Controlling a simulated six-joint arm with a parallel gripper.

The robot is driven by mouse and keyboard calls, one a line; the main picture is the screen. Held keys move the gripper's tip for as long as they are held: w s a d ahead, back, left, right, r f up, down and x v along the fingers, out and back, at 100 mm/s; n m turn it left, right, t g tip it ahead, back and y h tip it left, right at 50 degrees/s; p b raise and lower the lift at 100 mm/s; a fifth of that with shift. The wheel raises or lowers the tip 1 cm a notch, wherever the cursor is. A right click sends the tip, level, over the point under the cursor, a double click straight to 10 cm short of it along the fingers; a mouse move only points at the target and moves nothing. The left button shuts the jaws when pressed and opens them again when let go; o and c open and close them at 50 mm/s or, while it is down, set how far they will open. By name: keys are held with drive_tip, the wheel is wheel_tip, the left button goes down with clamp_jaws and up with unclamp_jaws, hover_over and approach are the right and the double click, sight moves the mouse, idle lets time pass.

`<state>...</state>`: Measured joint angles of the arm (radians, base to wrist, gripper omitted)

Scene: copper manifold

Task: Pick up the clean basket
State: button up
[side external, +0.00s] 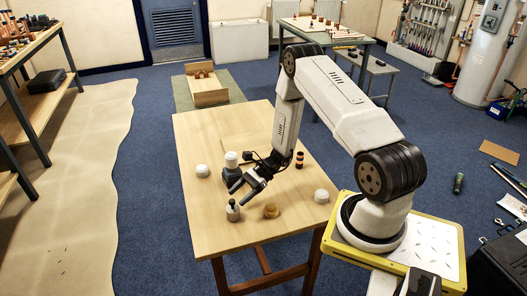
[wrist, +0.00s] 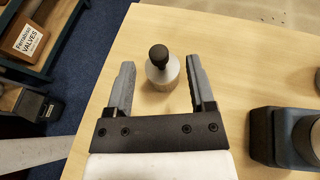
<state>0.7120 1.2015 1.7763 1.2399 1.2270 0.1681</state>
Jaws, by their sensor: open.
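Nothing in view is plainly a basket, and I cannot tell which piece the task names. A small pale piece with a black knob (side external: 232,210) stands upright near the table's front left edge. It also shows in the wrist view (wrist: 162,72), between the tips of my open fingers, with gaps on both sides. My gripper (side external: 236,198) is open and empty, tilted downward over the table; its two dark grey fingers also show in the wrist view (wrist: 160,66). How high the fingertips are against the piece is hard to tell.
The dark block (wrist: 270,135) is right of my gripper.

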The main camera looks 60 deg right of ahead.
sight(228, 211)
drive_tip(key=shift+x, duration=2.6)
clamp_jaws()
